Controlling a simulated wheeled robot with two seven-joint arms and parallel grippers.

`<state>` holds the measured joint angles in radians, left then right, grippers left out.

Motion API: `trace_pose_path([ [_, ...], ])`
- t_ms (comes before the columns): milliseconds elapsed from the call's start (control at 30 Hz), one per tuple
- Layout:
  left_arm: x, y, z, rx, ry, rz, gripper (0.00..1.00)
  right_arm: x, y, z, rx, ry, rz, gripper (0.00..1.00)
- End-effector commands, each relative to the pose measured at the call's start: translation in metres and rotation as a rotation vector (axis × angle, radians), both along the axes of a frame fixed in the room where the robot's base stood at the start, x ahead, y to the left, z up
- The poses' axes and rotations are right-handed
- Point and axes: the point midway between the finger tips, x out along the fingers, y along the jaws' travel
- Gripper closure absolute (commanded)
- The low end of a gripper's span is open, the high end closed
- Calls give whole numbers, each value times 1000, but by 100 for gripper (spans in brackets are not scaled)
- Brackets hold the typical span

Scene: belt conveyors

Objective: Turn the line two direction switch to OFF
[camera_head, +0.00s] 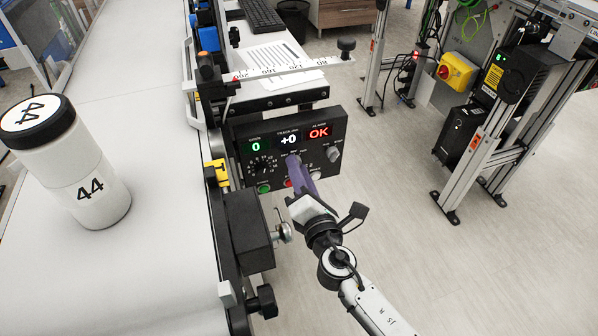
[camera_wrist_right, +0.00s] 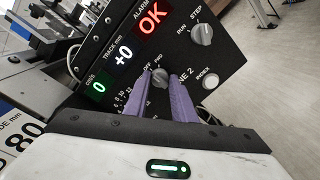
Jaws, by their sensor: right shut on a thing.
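The control panel (camera_head: 243,133) is a dark box on the conveyor's side, with displays reading 0, +0 and OK. The line two direction switch (camera_wrist_right: 159,76) is a small grey knob in the right wrist view, beside "LINE 2", "OFF" and "FWD" lettering. Which mark it points at is not clear. My right gripper (camera_wrist_right: 164,79) has its purple fingers on either side of this knob, shut on it. In the head view the right gripper (camera_head: 294,163) reaches the panel's lower middle and hides the knob. My left gripper is not in view.
A RUN/STEP knob (camera_wrist_right: 202,34) and an INDEX button (camera_wrist_right: 208,81) sit close to the right finger. A large dial (camera_head: 263,166) and a green button (camera_head: 264,188) are left of the gripper. A white bottle marked 44 (camera_head: 75,170) stands on the conveyor belt (camera_head: 130,75).

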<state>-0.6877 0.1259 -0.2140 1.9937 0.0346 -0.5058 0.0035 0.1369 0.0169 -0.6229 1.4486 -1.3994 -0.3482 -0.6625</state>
Motion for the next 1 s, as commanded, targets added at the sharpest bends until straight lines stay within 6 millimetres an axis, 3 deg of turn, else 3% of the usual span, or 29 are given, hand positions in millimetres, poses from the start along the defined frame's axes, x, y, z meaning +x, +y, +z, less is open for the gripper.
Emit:
trace_pose_path([
  [367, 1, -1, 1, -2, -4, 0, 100, -1, 2, 0, 7, 2, 5, 99],
  [400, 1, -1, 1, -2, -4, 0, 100, -1, 2, 0, 7, 2, 5, 75],
  [500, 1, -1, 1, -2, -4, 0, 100, -1, 2, 0, 6, 1, 4, 59],
  [1000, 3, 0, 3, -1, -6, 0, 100, -10, -1, 1, 4, 3, 11, 59],
])
